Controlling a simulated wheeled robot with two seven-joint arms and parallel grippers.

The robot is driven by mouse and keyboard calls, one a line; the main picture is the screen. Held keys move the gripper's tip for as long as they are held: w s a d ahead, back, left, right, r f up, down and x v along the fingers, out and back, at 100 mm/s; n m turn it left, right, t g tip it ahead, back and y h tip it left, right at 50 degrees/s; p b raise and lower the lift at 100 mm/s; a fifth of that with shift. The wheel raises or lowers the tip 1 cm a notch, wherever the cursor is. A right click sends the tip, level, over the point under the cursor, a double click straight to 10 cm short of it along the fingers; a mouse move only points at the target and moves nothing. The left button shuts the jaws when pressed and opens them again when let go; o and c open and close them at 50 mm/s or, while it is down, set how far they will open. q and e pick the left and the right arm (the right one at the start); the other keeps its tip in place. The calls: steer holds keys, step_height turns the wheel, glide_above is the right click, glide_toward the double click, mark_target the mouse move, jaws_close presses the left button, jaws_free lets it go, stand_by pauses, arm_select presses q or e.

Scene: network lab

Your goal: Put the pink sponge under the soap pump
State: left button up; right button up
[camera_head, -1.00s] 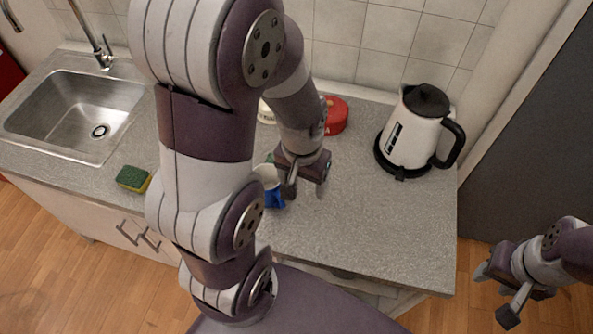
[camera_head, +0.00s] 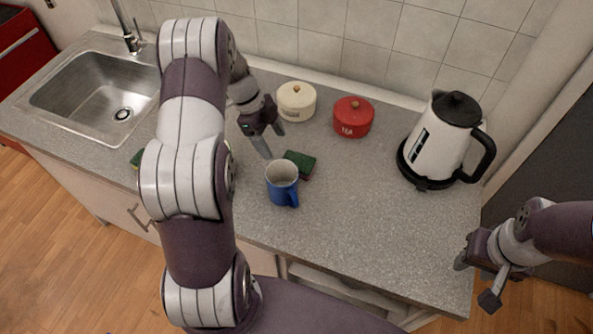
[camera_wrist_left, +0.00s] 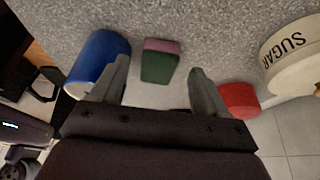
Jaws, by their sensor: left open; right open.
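A sponge with a dark green top and a pink side lies on the counter behind the blue mug in the head view (camera_head: 300,165). This pink sponge also shows in the left wrist view (camera_wrist_left: 160,62), between and beyond my open fingers. My left gripper (camera_head: 272,141) is open and empty, above the counter just left of the sponge. My right gripper (camera_head: 475,281) is open and empty off the counter's right end. I see no soap pump in these views; my left arm covers part of the counter near the sink.
A blue mug (camera_head: 282,186) stands close in front of the sponge. A cream sugar pot (camera_head: 296,103), a red pot (camera_head: 353,118) and a kettle (camera_head: 440,141) stand behind and right. Another green sponge (camera_head: 137,158) is partly hidden near the sink (camera_head: 92,100). The right front counter is clear.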

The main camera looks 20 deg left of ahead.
mark_target(284, 157)
arm_select(q)
steer(key=p+x, duration=0.3)
steer(key=x, duration=0.3)
steer(key=shift+w+d, duration=0.15)
steer(key=shift+d, duration=0.1)
steer(key=shift+w+d+f, duration=0.1)
steer(key=shift+f, duration=0.4)
steer(key=c, duration=0.9)
